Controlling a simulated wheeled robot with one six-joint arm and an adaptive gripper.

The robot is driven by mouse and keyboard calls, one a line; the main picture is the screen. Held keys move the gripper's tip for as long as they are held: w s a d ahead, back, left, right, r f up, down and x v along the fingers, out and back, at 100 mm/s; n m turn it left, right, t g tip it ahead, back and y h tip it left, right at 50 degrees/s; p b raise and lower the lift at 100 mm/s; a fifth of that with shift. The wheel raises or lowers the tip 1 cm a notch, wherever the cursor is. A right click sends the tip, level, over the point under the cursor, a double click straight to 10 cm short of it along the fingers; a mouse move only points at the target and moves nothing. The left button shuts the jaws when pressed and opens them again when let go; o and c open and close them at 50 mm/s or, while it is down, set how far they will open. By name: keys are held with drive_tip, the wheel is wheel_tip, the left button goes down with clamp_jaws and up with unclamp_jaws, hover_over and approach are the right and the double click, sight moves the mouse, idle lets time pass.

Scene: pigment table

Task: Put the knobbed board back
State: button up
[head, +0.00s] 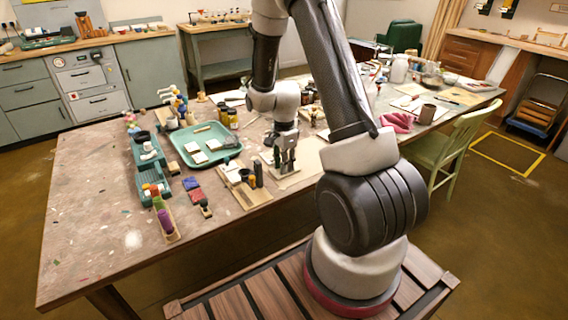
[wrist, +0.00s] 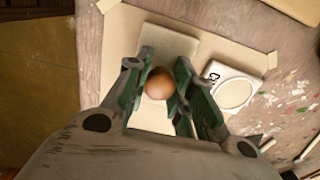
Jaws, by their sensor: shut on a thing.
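The knobbed board is a pale cream rectangle (wrist: 168,38) with a round brown knob (wrist: 158,84), seen from above in the wrist view. My gripper (wrist: 160,92) has its green-sided fingers on either side of the knob and is shut on it. In the head view my gripper (head: 285,163) points down at the near side of the table, over a small pale area. The fingers and arm hide much of the board there. I cannot tell whether the board rests on the surface or hangs just above it.
In the head view a teal tray (head: 188,154) and a wooden board with dark jars (head: 254,199) lie left of my gripper. The table's left front is mostly clear.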

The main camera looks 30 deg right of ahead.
drive_tip(key=o, duration=0.8)
drive_tip(key=shift+f, duration=0.1)
drive_tip(key=s+a+r+n+t, duration=0.1)
drive_tip(key=s+r+n, duration=0.1)
drive_tip(key=r, duration=0.9)
drive_tip(key=s+a+r+n, duration=0.1)
drive_tip(key=s+r+n, duration=0.15)
drive_tip(key=r, duration=0.85)
drive_tip(key=s+a+r+n+t, duration=0.1)
drive_tip(key=s+r+n, duration=0.4)
drive_tip(key=s, duration=0.4)
drive_tip(key=s+a+r+n+t, duration=0.2)
drive_tip(key=s+r+n, duration=0.3)
drive_tip(key=s+n, duration=0.3)
drive_tip(key=shift+s, duration=1.15)
